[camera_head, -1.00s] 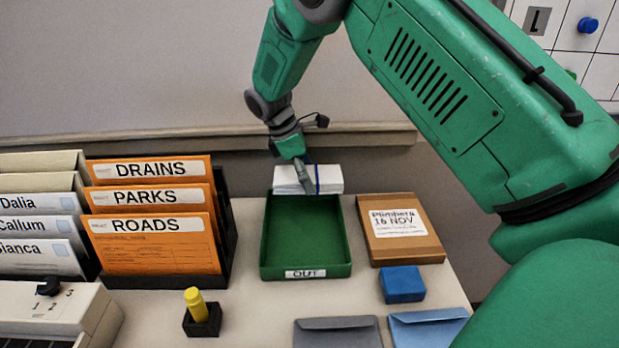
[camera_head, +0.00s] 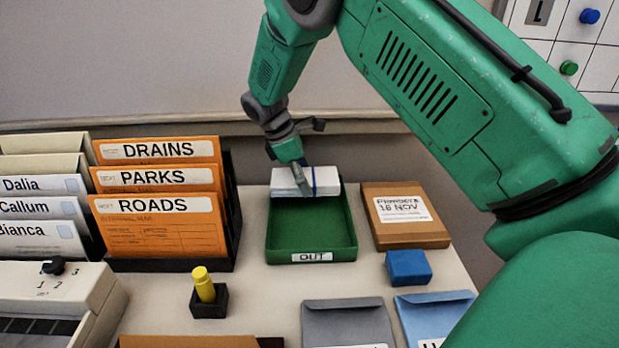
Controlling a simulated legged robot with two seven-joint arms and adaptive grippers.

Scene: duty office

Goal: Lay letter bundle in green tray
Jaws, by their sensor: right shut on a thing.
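The letter bundle (camera_head: 328,182) is a white stack with a blue band around it. It is at the back end of the green tray (camera_head: 311,241), which has an "OUT" label on its front wall. My right gripper (camera_head: 303,184) comes down from above and is shut on the bundle. The bundle overlaps the tray's back rim in the picture; I cannot tell whether it touches the tray. The rest of the tray floor is bare. My left gripper is not in view.
A brown box (camera_head: 404,215) stands right of the tray, with a blue block (camera_head: 408,267) in front. Grey (camera_head: 347,322) and blue (camera_head: 436,314) envelopes lie nearer. Orange folders (camera_head: 160,228) in a black rack stand left. A yellow stamp (camera_head: 204,286) stands in a black holder.

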